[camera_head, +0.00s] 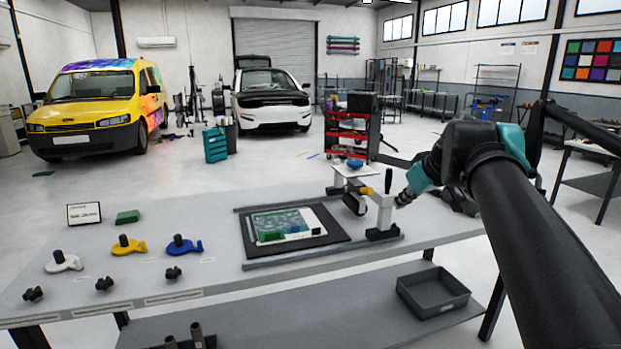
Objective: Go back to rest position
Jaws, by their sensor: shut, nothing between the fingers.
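My arm comes in from the right and reaches over the right side of the workbench (340,190). My gripper (403,198) is at its end, small in the view, pointing down and left. It is shut and empty. It is just right of a white upright fixture (384,212) with a black handle. From this angle I cannot tell the exact gap between them. The fixture stands at the right edge of a dark mat (335,238), which carries a green and white panel.
Several handled tools, white (64,262), yellow (126,246) and blue (183,246), lie at the bench's left with black knobs. A grey bin (433,291) is on the lower shelf. A red cart (348,140) stands beyond.

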